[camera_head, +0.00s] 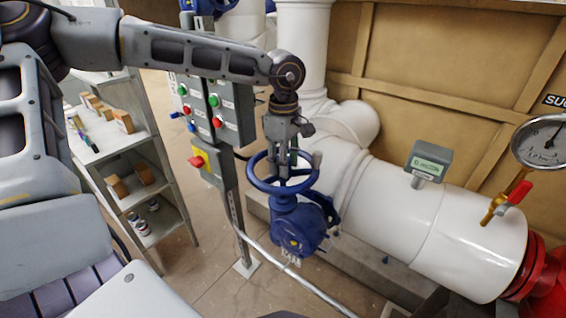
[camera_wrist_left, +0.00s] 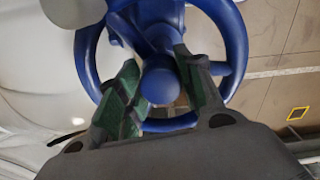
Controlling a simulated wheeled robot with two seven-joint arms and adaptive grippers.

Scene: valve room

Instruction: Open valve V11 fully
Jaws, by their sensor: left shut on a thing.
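A blue handwheel (camera_head: 258,183) sits on top of a blue valve body (camera_head: 300,225) beside the large white pipe. The white lettering on the body is too small to read. My left gripper (camera_head: 284,160) comes down from above onto the wheel. In the left wrist view, the fingers of my left gripper (camera_wrist_left: 165,75) stand on both sides of a rounded blue part in the middle of the handwheel (camera_wrist_left: 237,45), shut on it. The wheel's rim and spokes show around the fingers. The far part of the valve is partly hidden. My right gripper is not in view.
Control boxes (camera_head: 232,110) with buttons and a red-and-yellow switch (camera_head: 199,160) stand just left of the wheel. A small grey display (camera_head: 428,160), a round gauge (camera_head: 543,140) and a red-handled cock (camera_head: 513,193) sit on the white pipe (camera_head: 400,215). Shelves (camera_head: 125,145) stand at left.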

